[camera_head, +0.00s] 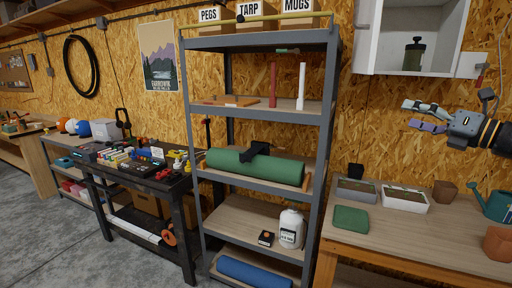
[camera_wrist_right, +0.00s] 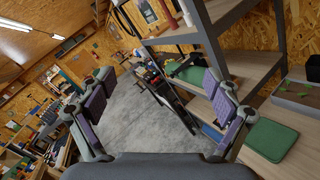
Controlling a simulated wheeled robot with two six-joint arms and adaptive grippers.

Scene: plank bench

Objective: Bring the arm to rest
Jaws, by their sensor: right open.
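My right gripper (camera_head: 428,116) is in the head view at the upper right, its arm coming in from the right edge. It hangs in the air in front of the particle-board wall, below the white cabinet and above the plank bench (camera_head: 395,237). Its two fingers are spread apart with nothing between them. In the right wrist view the open fingers (camera_wrist_right: 160,110) show at left and right, with grey floor far beyond. My left gripper is in neither view.
A grey shelf rack (camera_head: 326,130) stands left of the bench. A white cabinet (camera_head: 385,60) hangs above.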

